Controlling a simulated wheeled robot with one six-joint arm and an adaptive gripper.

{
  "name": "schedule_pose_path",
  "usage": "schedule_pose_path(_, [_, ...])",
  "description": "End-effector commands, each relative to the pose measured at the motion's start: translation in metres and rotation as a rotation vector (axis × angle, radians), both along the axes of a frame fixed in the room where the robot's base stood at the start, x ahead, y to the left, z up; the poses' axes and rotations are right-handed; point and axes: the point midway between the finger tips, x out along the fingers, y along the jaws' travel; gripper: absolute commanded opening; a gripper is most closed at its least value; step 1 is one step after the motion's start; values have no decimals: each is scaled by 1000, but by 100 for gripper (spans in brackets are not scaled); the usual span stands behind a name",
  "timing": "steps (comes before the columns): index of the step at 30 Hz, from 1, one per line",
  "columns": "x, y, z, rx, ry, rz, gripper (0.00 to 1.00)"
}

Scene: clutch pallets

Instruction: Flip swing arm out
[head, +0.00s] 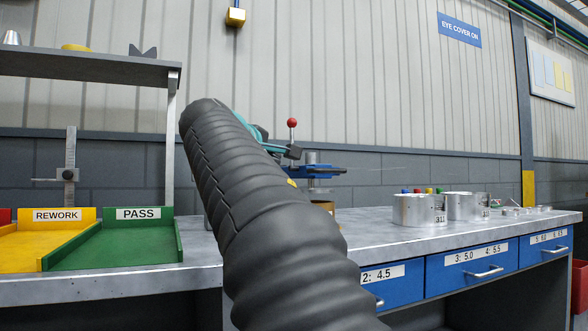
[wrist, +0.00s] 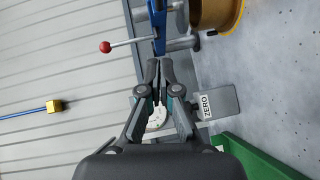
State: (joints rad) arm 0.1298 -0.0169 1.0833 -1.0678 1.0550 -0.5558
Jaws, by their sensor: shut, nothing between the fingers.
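The blue swing arm (head: 318,171) sits on a metal post above the bench in the head view. In the wrist view the blue bar (wrist: 157,28) runs down from the top edge towards my fingertips. A lever with a red ball knob (head: 292,122) stands near it; the knob (wrist: 105,47) also shows in the wrist view. My gripper (wrist: 159,66) is shut and empty, its tips at the near end of the blue bar; I cannot tell whether they touch it. In the head view my gripper (head: 291,152) is partly hidden by my arm.
A brass-coloured cylinder (wrist: 220,14) stands under the bar. A ZERO block (wrist: 216,103) and a partly hidden white dial (wrist: 157,118) lie near my fingers. A green PASS tray (head: 125,243) is at left. Silver clutch parts (head: 414,210) stand on the right.

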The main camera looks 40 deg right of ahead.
Motion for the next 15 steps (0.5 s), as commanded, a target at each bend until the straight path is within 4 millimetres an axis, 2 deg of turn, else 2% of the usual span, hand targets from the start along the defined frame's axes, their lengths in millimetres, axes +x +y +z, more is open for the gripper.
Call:
schedule_pose_path(5, [9, -12, -3, 1, 2, 0, 0])
schedule_pose_path(15, [42, -63, -11, 1, 2, 1, 0])
